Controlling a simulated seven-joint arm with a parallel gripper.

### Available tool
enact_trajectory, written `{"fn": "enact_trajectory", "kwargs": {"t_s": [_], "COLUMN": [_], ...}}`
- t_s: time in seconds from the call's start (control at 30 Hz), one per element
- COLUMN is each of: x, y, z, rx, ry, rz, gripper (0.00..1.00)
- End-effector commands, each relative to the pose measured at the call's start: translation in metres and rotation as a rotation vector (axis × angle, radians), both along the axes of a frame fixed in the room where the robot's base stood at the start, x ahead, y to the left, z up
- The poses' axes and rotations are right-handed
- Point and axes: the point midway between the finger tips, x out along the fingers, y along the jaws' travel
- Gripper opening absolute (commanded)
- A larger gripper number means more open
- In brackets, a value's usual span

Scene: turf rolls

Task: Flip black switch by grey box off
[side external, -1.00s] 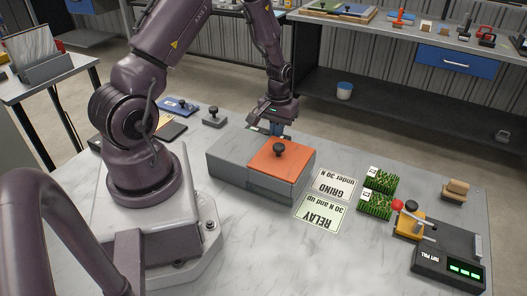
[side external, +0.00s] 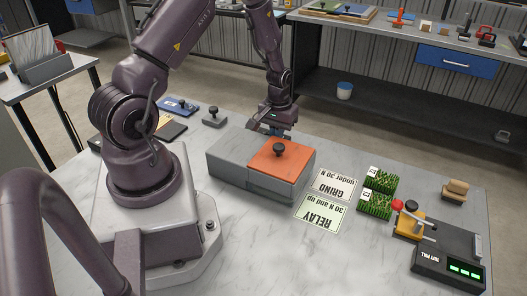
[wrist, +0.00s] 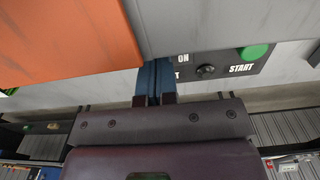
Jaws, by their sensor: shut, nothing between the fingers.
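The grey box (side external: 227,156) with an orange lid (side external: 284,168) and black knob (side external: 279,149) stands on the table. In the wrist view, a black panel (wrist: 223,70) lies beside the grey box surface, with a small black switch (wrist: 206,72), the word ON, and a green START button (wrist: 253,51). My gripper (side external: 276,132) is at the box's far side; its blue fingers (wrist: 155,76) are together and empty, left of the switch and apart from it in the picture. The fingers partly cover the panel's lettering, so the switch's position is unclear. The panel is hidden in the side view.
A small grey knobbed block (side external: 214,119) stands behind the box. The front table is clear.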

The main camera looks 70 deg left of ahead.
Motion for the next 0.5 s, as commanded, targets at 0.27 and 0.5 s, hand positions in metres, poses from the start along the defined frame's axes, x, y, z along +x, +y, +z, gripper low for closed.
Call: {"fn": "enact_trajectory", "kwargs": {"t_s": [0.27, 0.5], "x": [0.0, 0.0], "y": [0.0, 0.0], "z": [-0.001, 0.018], "rx": [0.001, 0.001], "ry": [0.001, -0.001], "rz": [0.0, 0.0], "gripper": [0.0, 0.0]}}
